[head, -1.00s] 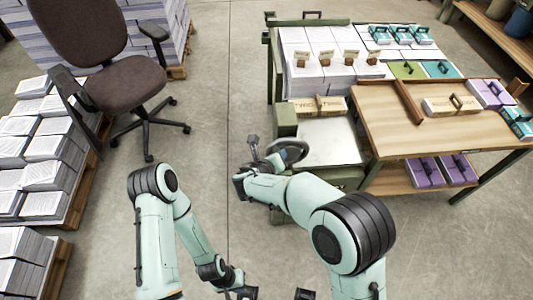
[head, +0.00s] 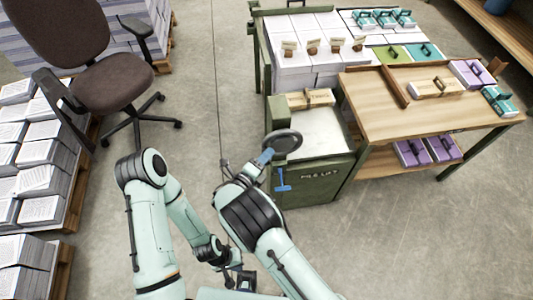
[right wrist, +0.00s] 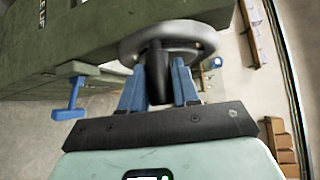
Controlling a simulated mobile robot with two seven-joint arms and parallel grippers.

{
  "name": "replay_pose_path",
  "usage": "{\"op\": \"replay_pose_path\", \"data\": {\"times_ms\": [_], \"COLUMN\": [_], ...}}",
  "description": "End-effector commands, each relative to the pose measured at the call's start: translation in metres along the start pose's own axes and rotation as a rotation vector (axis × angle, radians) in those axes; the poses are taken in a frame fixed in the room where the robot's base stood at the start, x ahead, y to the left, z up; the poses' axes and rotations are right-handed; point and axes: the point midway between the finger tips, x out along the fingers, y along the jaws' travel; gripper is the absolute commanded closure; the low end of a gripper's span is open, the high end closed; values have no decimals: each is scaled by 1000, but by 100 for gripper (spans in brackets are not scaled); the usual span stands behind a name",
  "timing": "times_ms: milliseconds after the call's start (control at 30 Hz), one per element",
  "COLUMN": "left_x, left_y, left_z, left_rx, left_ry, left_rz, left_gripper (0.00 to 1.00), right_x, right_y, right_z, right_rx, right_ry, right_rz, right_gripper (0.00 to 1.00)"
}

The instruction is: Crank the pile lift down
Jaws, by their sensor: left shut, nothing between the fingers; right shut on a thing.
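The pile lift is a green cabinet (head: 325,172) with "PILE LIFT" on its front and a pale platform (head: 322,128) on top. Its grey crank wheel (head: 284,140) is at the cabinet's left corner. In the right wrist view the wheel (right wrist: 175,35) has a dark upright handle (right wrist: 158,75). My right gripper (head: 265,157) has its blue fingers (right wrist: 158,88) on either side of that handle, shut on it. My left gripper (head: 240,279) is low in the head view, away from the lift, shut and empty.
A blue T-shaped handle (head: 283,180) sticks out of the cabinet below the wheel. A wooden table (head: 400,95) with boxes stands to the right. Paper stacks (head: 305,65) are behind the lift. An office chair (head: 95,75) and paper pallets stand left. The floor between is clear.

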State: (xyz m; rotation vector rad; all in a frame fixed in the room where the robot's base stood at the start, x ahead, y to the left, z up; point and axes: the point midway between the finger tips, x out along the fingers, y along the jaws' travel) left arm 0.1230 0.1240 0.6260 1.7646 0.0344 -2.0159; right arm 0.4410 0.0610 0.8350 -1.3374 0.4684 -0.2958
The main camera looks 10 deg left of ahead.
Motion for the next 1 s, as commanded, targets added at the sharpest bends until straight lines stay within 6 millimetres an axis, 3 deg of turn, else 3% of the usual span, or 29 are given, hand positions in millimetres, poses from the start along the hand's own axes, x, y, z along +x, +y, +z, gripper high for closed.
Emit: {"op": "replay_pose_path", "data": {"times_ms": [733,767,800,1000], "left_x": [-4,-4,-4,-4], "left_y": [2,2,2,2], "left_z": [-2,-2,-2,-2], "left_rx": [1,1,1,1], "left_ry": [3,3,3,3], "left_rz": [1,1,1,1], "left_gripper": [100,100,100,100], "right_x": [2,2,2,2], "right_y": [7,7,7,6], "right_z": [-4,-4,-4,-3], "right_rx": [-62,-62,-62,-60], "right_ry": [7,7,7,5], "right_rz": [-56,-56,-56,-58], "right_gripper": [100,60,49,49]}}
